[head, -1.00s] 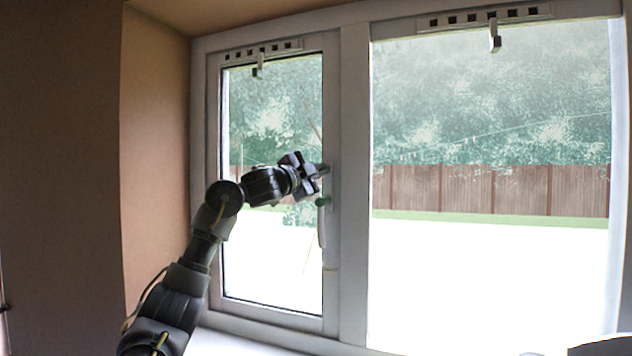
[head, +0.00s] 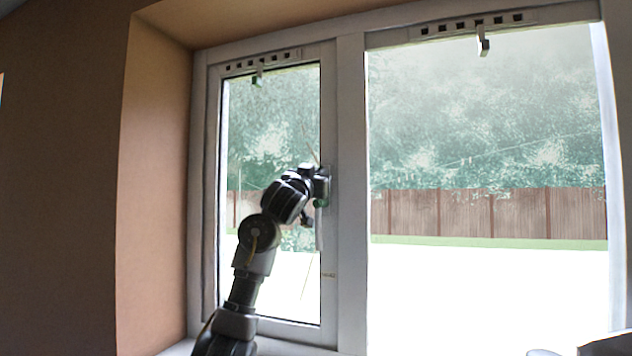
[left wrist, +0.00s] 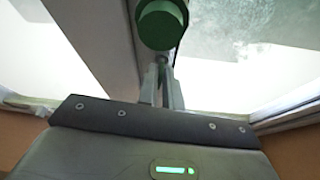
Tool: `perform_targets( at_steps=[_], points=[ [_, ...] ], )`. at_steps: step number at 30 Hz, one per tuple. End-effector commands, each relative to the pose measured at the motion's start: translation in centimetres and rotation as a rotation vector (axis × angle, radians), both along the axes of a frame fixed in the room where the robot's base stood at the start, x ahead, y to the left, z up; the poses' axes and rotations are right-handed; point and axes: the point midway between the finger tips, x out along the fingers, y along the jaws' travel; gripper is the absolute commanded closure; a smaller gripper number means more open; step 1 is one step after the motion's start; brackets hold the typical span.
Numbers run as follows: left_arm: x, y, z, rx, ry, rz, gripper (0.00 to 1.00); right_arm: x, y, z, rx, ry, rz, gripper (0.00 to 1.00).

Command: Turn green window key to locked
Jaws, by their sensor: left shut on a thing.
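The green window key (head: 320,203) is on the white frame of the narrow left window, at the top of the white handle (head: 319,236). In the left wrist view the key's round green head (left wrist: 160,24) is large, with a thin shaft below it. My left gripper (head: 319,186) is at the key, its dark body covering part of the frame. Its two fingers (left wrist: 161,84) are shut on the key at the shaft below the head. I cannot tell the key's turn angle. My right gripper is not in view.
The narrow left window (head: 270,125) is closed in its frame. A white post (head: 351,180) separates it from the wide right pane (head: 485,120). The brown reveal wall (head: 155,190) stands left of the arm. Slotted vents with small latches run along the top.

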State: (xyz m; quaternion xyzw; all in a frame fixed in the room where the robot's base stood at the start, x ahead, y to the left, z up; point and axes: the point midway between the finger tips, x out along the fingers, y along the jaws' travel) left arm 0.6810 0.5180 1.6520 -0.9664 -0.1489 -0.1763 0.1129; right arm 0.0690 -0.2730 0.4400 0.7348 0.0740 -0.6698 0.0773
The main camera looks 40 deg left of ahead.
Motion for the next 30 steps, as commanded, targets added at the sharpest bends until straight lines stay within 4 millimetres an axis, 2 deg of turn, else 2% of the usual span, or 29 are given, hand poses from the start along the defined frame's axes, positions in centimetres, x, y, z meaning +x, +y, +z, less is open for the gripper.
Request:
perform_targets(
  at_steps=[10,28,29,30],
  points=[
    [-0.25,-0.03,0.46,-0.143,-0.062,-0.001,1.0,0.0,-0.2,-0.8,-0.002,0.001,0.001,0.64],
    [-0.29,0.01,0.57,-0.172,-0.074,0.0,1.0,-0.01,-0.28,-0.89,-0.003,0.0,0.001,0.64],
    [-0.29,0.01,0.57,-0.172,-0.074,0.0,0.89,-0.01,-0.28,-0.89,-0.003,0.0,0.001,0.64],
    [-0.28,0.01,0.55,-0.172,-0.073,0.0,0.84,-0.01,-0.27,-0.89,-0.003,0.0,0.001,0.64]
  ],
)
